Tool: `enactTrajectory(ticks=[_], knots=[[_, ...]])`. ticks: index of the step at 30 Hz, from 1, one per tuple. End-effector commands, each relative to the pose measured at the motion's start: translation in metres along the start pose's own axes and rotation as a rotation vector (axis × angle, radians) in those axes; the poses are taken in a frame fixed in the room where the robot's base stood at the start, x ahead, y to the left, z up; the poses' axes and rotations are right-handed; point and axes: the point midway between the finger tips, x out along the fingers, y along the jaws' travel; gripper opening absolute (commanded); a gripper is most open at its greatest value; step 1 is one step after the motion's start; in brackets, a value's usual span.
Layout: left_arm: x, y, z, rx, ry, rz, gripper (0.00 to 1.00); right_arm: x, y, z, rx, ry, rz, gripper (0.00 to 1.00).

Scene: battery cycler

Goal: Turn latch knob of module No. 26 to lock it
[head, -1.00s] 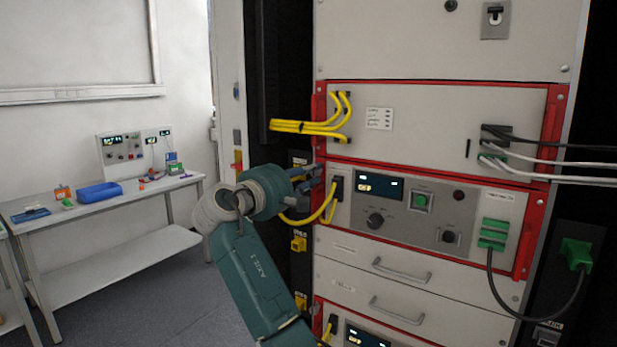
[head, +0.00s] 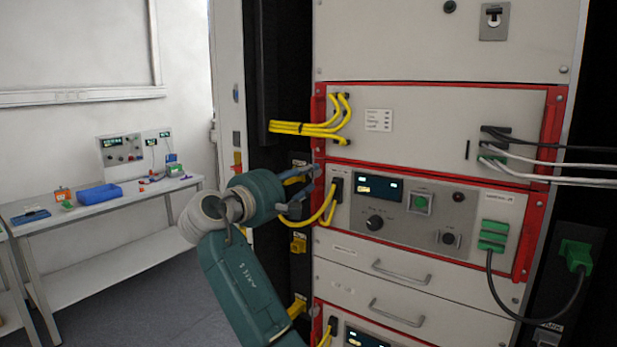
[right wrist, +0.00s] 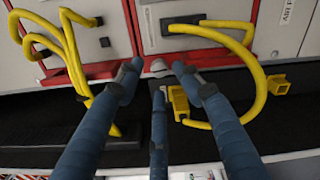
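A red-framed module (head: 410,232) with a display, dials and a green button sits in the rack; its number is not readable. My right gripper (head: 312,183) is at the left edge of its red frame. In the right wrist view the three fingers of my right gripper (right wrist: 157,76) are spread around a small grey latch knob (right wrist: 159,66) on the red frame. The fingertips are close to the knob; contact is not clear. The knob is hidden in the head view. My left gripper is not in view.
Yellow cables (head: 325,212) loop beside the right gripper, and more yellow cables (head: 305,128) hang above it. Another red-framed unit (head: 430,125) is above; drawers with handles (head: 400,270) are below. A workbench (head: 110,205) stands far left.

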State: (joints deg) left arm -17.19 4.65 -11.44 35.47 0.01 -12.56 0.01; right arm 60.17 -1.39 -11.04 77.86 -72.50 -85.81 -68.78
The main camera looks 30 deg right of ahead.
Motion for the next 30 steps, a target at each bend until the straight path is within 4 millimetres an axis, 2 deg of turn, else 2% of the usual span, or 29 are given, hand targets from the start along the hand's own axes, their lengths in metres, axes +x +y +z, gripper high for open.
enactTrajectory(ticks=[3,9,15,23,26,30], knots=[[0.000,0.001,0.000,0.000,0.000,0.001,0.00,-0.021,0.001,-0.001,0.001,0.004,0.002,0.38],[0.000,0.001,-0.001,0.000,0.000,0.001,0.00,-0.046,0.001,0.000,0.002,0.001,0.002,0.38],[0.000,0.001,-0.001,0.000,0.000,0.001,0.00,-0.054,0.000,0.000,0.001,0.000,0.000,0.38],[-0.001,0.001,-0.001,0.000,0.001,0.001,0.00,-0.055,0.001,0.001,-0.001,0.000,0.001,0.38],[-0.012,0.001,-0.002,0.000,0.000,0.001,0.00,-0.057,0.007,0.003,-0.083,-0.002,0.004,0.38],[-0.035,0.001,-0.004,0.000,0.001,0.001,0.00,-0.065,0.009,0.003,-0.336,-0.002,0.003,0.38]])
